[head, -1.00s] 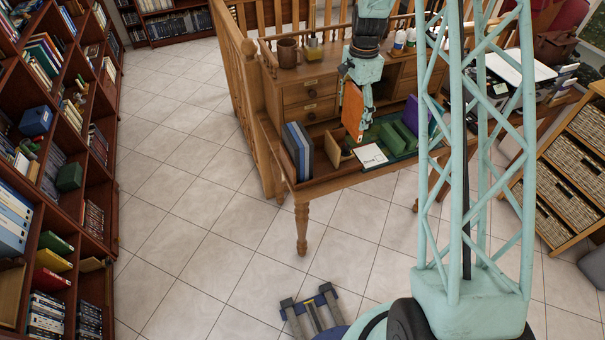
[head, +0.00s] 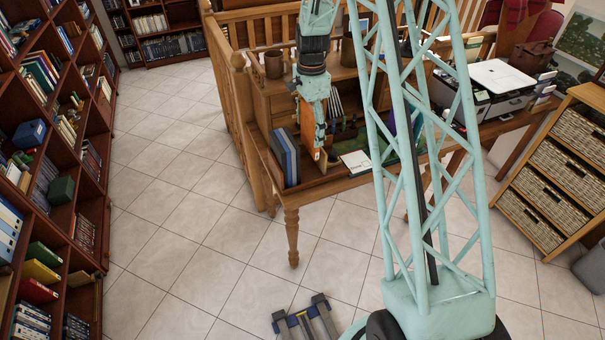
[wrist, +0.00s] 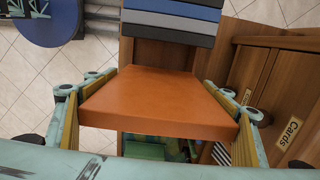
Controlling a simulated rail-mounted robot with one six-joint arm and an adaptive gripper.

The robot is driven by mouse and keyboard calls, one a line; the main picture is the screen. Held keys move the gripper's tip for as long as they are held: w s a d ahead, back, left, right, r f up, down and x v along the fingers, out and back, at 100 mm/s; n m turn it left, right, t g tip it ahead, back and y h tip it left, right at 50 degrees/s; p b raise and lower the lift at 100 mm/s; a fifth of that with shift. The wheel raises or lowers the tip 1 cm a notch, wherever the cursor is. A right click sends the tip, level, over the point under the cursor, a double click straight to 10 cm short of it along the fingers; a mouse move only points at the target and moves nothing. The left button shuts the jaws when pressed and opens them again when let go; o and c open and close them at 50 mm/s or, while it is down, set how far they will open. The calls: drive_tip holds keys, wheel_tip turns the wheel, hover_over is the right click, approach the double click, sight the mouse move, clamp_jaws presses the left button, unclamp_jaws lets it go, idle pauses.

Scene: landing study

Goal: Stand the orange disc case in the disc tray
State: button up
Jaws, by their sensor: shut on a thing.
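My gripper (head: 314,150) is shut on the orange disc case (wrist: 160,98), which hangs between the two fingers in the wrist view. In the head view the orange case (head: 320,134) shows only as a narrow strip, largely hidden by my gripper. It is above the wooden tray (head: 315,183) along the desk's front. Blue and grey cases (head: 286,156) stand upright at the tray's left end, just left of my gripper. These cases (wrist: 172,20) also show at the top of the wrist view, apart from the orange case, with bare wood (wrist: 155,55) between.
A white card (head: 356,162) lies at the desk front, right of my gripper. A brown mug (head: 274,65) stands on the drawer unit. A wooden railing (head: 232,110) runs left of the desk.

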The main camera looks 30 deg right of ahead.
drive_tip(key=shift+a+f, duration=0.3)
drive_tip(key=shift+a, duration=0.2)
drive_tip(key=shift+f, duration=0.15)
drive_tip(key=shift+w+f+b, duration=0.1)
drive_tip(key=shift+f+b, duration=0.25)
drive_tip(key=shift+f, duration=2.6)
drive_tip(key=shift+f, duration=1.9)
